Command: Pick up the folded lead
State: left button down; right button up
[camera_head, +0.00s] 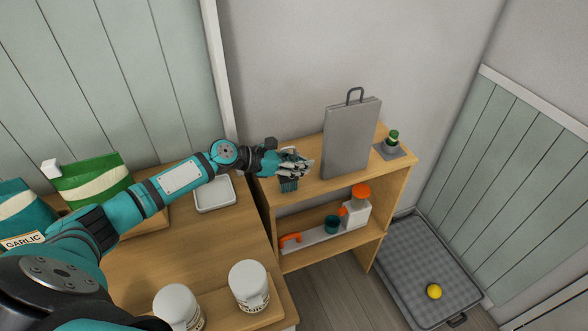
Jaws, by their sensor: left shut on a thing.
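The folded lead (289,185) is a small teal bundle with ribbed folds, at the front left edge of the wooden shelf unit's top. My left gripper (296,170) reaches across from the left and is shut on the lead, which shows just below the fingers. The fingers hide the upper part of the lead. I cannot tell whether the lead touches the shelf top. My right gripper is not in view.
A tall grey board with a handle (350,140) stands right of the gripper on the shelf unit (398,178). A white tray (215,195), white tubs (248,285) and green bag (92,180) occupy the left table.

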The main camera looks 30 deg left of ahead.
pick_arm(q)
jog(key=shift+r, duration=0.1)
jog(key=shift+s+d+r, duration=0.1)
jog(key=shift+d+r, duration=0.05)
jog(key=shift+r, duration=0.05)
notch_tip(320, 180, up, 7)
jog(key=s+d+p, duration=0.3)
jog(key=s+d, duration=1)
jog(key=d, duration=0.1)
jog(key=shift+d+f, duration=0.3)
jog(key=shift+d, duration=0.05)
